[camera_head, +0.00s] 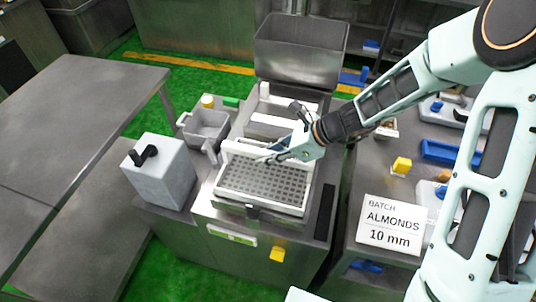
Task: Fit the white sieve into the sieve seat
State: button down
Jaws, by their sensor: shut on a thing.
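The white sieve (262,182), a white frame around a perforated grey plate with a raised white bar at its back, lies over the front of the metal machine. My gripper (266,159) comes in from the right and is shut on the sieve at its back bar. The fingers hide part of the bar and plate. The sieve seat (250,213) is mostly covered by the sieve; its front metal edge shows. I cannot tell whether the sieve rests fully down in the seat or sits slightly above it.
A metal hopper (300,50) stands behind. A grey box with a black handle (158,172) and a grey bin (206,128) are left of the sieve. A sign reading "ALMONDS 10 mm" (390,225), a yellow block (402,165) and blue items are right. The left table (70,120) is bare.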

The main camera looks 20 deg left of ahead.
aim_at(269, 176)
jog(key=shift+f+b, duration=1.6)
jog(key=shift+f, duration=0.1)
dwell(0.4)
jog(key=c, duration=1.7)
grip_release()
jog(key=shift+f, duration=0.1)
jog(key=shift+d, duration=0.1)
jog(key=v, duration=1.1)
jog(key=shift+d+r, duration=0.1)
jog(key=shift+r, duration=0.3)
jog(key=shift+d+r, duration=0.1)
